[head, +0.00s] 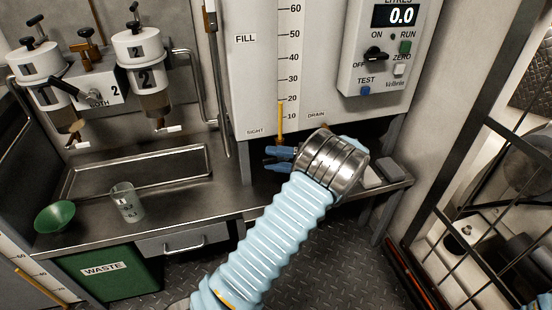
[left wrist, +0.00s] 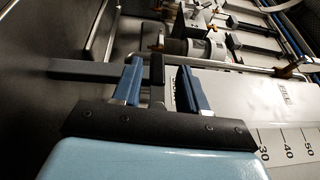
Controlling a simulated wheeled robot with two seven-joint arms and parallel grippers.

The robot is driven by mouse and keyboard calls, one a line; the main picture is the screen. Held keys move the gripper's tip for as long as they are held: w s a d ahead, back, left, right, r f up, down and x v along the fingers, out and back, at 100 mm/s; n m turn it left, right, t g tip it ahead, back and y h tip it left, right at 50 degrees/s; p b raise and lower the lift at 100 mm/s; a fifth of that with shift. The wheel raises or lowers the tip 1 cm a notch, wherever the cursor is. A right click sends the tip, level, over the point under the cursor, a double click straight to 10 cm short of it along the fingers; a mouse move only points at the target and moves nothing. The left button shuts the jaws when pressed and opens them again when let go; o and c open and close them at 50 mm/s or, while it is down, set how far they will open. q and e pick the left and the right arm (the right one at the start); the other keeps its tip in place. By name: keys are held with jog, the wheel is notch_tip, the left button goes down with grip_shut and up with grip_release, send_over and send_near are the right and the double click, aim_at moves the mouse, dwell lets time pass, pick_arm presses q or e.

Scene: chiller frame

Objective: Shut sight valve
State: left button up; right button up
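The white panel (head: 262,80) has a level scale with a yellow sight tube (head: 281,120) and the labels SIGHT and DRAIN at its lower edge. My left gripper (head: 280,159) is just below the SIGHT label, its two blue fingers apart. In the left wrist view the fingers (left wrist: 160,88) are also apart, with a dark upright piece (left wrist: 156,70) showing between them. I cannot tell whether that piece is the sight valve's handle or whether a finger touches it. The sight valve itself is not clearly visible in the head view. My right gripper is not in view.
A steel counter (head: 190,207) runs below the panel, with a clear beaker (head: 127,203) and a green bowl (head: 55,217) at left. Two numbered filter housings (head: 137,45) hang at the upper left. A barred frame (head: 470,150) stands at right.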

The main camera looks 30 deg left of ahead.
pick_arm(q)
jog(key=v, duration=1.3)
jog(key=shift+d+b, duration=0.4)
jog(key=shift+b, duration=0.05)
jog(key=shift+w, duration=0.1)
